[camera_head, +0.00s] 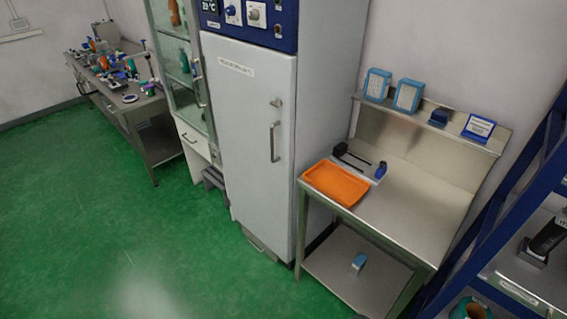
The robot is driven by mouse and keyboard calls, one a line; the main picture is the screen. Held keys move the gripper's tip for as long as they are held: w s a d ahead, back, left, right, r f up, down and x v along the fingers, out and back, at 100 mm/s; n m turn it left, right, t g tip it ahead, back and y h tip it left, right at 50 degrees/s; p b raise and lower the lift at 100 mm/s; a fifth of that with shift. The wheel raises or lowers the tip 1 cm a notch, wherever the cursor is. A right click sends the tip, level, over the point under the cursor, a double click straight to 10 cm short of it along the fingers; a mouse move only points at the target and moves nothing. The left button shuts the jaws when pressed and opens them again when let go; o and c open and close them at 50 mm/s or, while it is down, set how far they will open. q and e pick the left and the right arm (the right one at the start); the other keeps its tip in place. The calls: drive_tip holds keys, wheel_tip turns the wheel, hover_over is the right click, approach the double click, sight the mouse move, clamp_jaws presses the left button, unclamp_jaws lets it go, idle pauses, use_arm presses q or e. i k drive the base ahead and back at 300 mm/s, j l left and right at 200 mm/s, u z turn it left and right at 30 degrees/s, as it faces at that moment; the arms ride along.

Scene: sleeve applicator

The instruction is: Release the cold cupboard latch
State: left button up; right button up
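The cold cupboard (238,135) is a tall white cabinet with a blue control panel (250,18) on top, showing a temperature display and knobs. Its door looks closed. A small latch (276,103) sits near the right edge of the door. A vertical metal handle (273,142) is just below the latch. Neither of my grippers shows in the head view, so nothing is seen touching the latch or the handle.
A steel table (415,205) with an orange tray (336,184) stands right of the cupboard. A glass cabinet (178,60) and a cluttered bench (135,106) are to the left. A blue rack (510,190) is at far right. The green floor (110,225) in front is clear.

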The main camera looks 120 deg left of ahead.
sight(278, 104)
drive_tip(key=u, duration=4.2)
